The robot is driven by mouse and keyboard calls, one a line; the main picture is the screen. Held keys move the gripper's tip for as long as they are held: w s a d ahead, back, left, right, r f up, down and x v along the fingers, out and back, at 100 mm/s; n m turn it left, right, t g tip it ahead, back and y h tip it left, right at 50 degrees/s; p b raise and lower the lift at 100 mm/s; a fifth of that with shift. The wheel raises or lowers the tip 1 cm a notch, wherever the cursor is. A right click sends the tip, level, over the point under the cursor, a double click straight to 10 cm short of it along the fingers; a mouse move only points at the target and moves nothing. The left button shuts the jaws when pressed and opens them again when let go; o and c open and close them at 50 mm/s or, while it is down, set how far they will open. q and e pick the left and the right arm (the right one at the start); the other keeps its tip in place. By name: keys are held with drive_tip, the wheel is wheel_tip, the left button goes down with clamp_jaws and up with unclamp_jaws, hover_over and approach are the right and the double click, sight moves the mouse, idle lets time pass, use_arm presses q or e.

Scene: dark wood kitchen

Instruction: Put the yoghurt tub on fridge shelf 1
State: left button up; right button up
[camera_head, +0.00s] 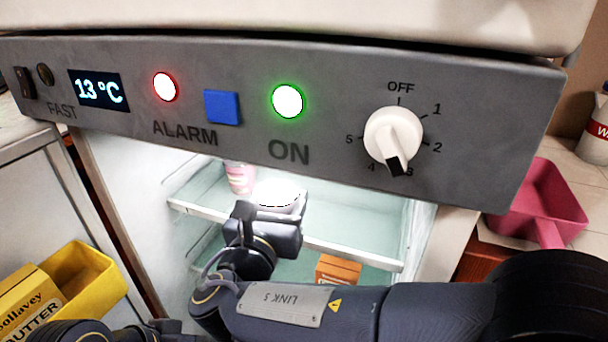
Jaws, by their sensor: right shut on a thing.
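The fridge stands open below its grey control panel. My right gripper (270,212) reaches into the fridge at its upper visible shelf (340,232). It is shut on a white round tub (276,192), which I take for the yoghurt tub. The tub is at the shelf's front left; whether its base touches the shelf is hidden by the gripper. My left arm shows only as dark parts at the bottom left edge, and its jaws cannot be made out.
A pink and white cup (239,177) stands on the same shelf, just behind and left of the tub. An orange box (338,269) is on a lower level. The shelf's right side is free. The control panel (250,125) overhangs the opening. A yellow butter container (75,283) and pink scoop (540,205) are outside.

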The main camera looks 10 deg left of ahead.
drive_tip(key=w, duration=0.4)
drive_tip(key=w+b, duration=0.1)
drive_tip(key=w, duration=0.3)
drive_tip(key=w+d, duration=0.1)
drive_tip(key=w, duration=0.4)
drive_tip(key=shift+w, duration=0.1)
drive_tip(key=f, duration=0.1)
drive_tip(key=f+b, duration=0.2)
drive_tip(key=shift+w+f, duration=0.35)
drive_tip(key=shift+f, duration=0.05)
drive_tip(key=shift+d+r, duration=0.1)
drive_tip(key=shift+r, duration=0.05)
drive_tip(key=shift+f+b, duration=0.2)
drive_tip(key=shift+b, duration=0.1)
drive_tip(key=o, duration=1.2)
drive_tip(key=shift+c, duration=0.2)
